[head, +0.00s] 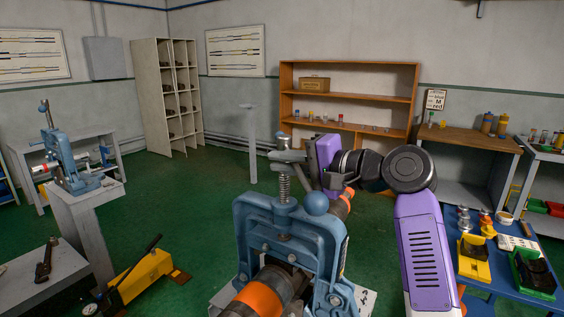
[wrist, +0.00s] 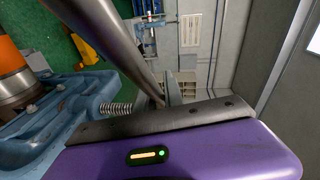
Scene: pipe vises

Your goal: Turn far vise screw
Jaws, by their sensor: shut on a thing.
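A blue pipe vise (head: 290,215) stands in front of me at the centre, clamping around an orange-banded pipe (head: 258,300). Its upright screw has a spring (head: 285,188) and a grey handle at the top. My gripper (head: 293,158) comes from the right and is shut on this handle, just above the spring. The exact contact is partly hidden by the fingers. In the wrist view the spring (wrist: 116,108) lies beside my gripper (wrist: 168,98), and a thick grey bar passes close to the lens. A second blue vise (head: 65,160) is at the left, apart from my gripper.
The second vise sits on a grey pedestal (head: 88,215). A yellow pump (head: 140,278) stands on the floor at front left. A blue table (head: 478,282) with small parts is at right. A wooden shelf (head: 345,97) is at the back. Green floor at centre left is open.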

